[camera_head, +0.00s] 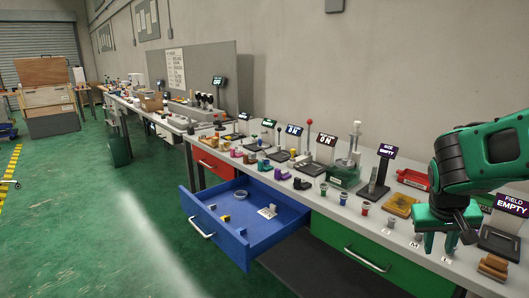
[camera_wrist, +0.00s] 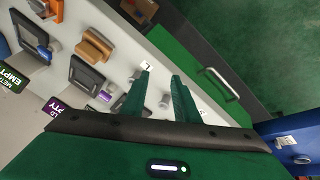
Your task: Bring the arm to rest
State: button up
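My arm reaches in from the right in the head view, its green and black links over the right end of the long workbench (camera_head: 345,205). My gripper (camera_head: 439,247) points down above the bench's front edge, near small grey cylinders and letter labels. In the wrist view my gripper (camera_wrist: 160,82) shows two green fingers with a clear gap between them. A small grey cylinder (camera_wrist: 165,100) shows in that gap, apparently on the bench beyond; I see nothing gripped. Whether the fingertips touch the bench cannot be told.
An open blue drawer (camera_head: 235,248) juts out from the bench, holding a few small items. A green drawer front (camera_head: 360,255) lies beside it. A "FIELD EMPTY" sign (camera_head: 512,205) and an orange-brown block (camera_head: 493,266) stand near my gripper.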

jog(key=s+a+m+g+y, duration=0.2)
jog(key=s+m+g+y, duration=0.1)
jog(key=s, duration=1.9)
jog(key=shift+a+y, duration=0.25)
jog(key=shift+y, duration=0.45)
jog(key=shift+w+f, duration=0.2)
jog(key=shift+w, duration=0.45)
